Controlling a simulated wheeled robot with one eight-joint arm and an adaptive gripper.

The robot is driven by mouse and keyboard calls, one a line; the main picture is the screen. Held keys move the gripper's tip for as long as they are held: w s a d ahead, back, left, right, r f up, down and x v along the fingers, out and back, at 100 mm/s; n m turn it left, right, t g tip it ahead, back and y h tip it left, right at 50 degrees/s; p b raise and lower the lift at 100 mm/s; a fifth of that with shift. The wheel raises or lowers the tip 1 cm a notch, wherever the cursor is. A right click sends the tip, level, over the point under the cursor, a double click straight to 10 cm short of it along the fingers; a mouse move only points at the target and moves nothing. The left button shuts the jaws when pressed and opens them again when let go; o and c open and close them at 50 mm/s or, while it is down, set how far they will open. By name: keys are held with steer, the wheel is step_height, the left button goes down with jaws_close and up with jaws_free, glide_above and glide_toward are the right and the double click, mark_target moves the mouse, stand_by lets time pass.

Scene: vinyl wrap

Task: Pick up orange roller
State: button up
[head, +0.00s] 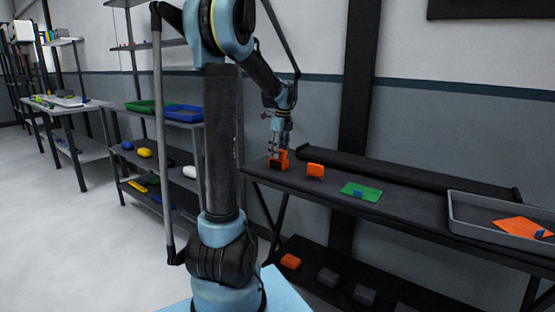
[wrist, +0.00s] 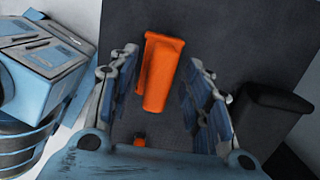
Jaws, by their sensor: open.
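My gripper (head: 280,145) points down over the left end of the dark workbench (head: 405,207). An orange object (head: 278,161), which I take for the orange roller, is right below its fingertips on the bench. In the wrist view the roller (wrist: 160,75) lies lengthwise between the two open, spread fingers, with a gap visible on both sides. I cannot tell how far down the fingers reach beside it. A small orange piece (wrist: 140,141) shows near the palm; the rest of it is hidden.
Another orange tool (head: 315,171) stands just right of the gripper. A green sheet with a blue piece (head: 362,191) lies farther right, then a grey tray (head: 478,222) with an orange sheet (head: 522,228). A long dark bar (head: 400,172) runs along the bench's back. Shelves stand left.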

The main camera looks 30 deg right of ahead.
steer(key=shift+w+f, duration=0.1)
steer(key=shift+f, duration=0.4)
jaws_close()
steer(key=shift+r, duration=0.1)
step_height(320, 180, up, 10)
steer(key=shift+f, duration=0.1)
stand_by(0.4)
